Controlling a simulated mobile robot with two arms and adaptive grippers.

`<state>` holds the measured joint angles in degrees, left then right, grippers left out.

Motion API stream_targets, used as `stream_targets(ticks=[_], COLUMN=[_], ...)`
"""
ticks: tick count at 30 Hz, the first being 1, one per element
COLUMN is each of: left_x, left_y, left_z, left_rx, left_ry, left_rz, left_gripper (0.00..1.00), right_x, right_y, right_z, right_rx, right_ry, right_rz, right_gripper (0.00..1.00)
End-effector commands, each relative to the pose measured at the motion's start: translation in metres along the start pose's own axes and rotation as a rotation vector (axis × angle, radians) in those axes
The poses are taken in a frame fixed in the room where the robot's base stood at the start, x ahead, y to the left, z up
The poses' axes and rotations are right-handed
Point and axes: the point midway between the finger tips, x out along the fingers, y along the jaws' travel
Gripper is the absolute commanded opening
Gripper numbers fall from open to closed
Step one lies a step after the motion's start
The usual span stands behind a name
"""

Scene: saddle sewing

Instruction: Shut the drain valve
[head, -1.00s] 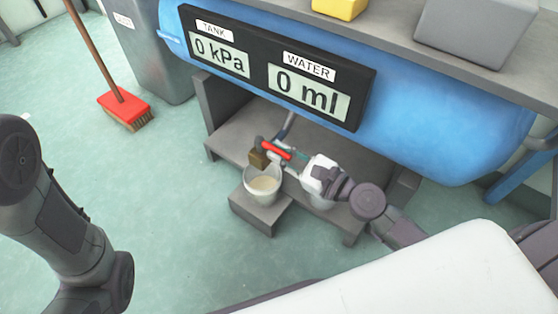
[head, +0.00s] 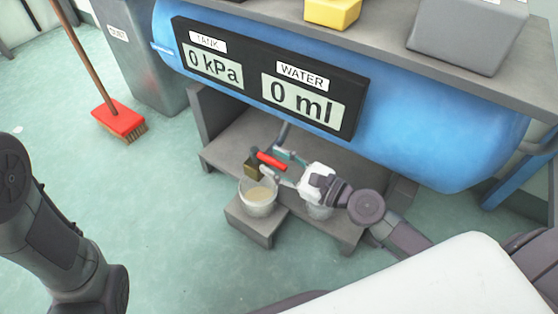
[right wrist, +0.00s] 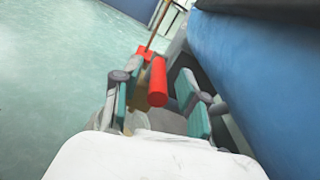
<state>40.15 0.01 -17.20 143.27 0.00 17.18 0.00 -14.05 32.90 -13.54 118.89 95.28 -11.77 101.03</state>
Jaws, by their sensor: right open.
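The drain valve has a brass body (head: 252,168) and a red lever handle (head: 271,160). It sits low under the blue tank (head: 430,135), above a small bucket (head: 258,207). My right gripper (head: 284,167) is open at the handle's right end, fingers on either side of the lever's line. In the right wrist view the red handle (right wrist: 158,82) stands between the spread teal-padded fingers of the right gripper (right wrist: 155,100), nearer the left finger. Whether either pad touches it I cannot tell. My left arm shows at the left edge; its gripper is out of view.
The panel (head: 262,85) reads 0 kPa and 0 ml. The bucket, holding pale brown contents, stands on a grey step (head: 250,226). A red broom (head: 119,119) and a grey bin (head: 150,70) stand left.

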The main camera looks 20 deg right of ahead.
Motion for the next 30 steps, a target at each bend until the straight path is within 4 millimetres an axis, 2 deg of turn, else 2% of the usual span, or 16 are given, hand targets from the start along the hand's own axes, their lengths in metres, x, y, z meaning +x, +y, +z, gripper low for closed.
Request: stream_targets(ticks=[5,8,15,21,30], left_x=[-0.001,0.000,0.000,0.000,0.000], left_y=[-0.001,0.000,0.000,0.000,0.000], left_z=[0.001,0.001,0.000,0.000,0.000], left_rx=[0.000,0.000,0.000,0.000,0.000], left_ry=[-0.003,-0.002,-0.001,-0.001,-0.001], left_rz=[-0.002,-0.002,-0.001,0.000,0.000], left_gripper=[0.40,0.40,0.40,0.40,0.40], right_x=[-0.011,-0.027,-0.078,-0.109,-0.120], right_y=[0.001,0.001,0.001,0.000,-0.001], right_z=[-0.001,-0.002,-0.002,-0.001,0.000], right_rx=[0.005,0.007,0.007,0.003,-0.001], right_ry=[0.004,0.005,0.004,0.002,0.000], right_rz=[0.001,0.000,-0.003,-0.002,-0.001], right_gripper=[0.42,0.42,0.42,0.42,0.42])
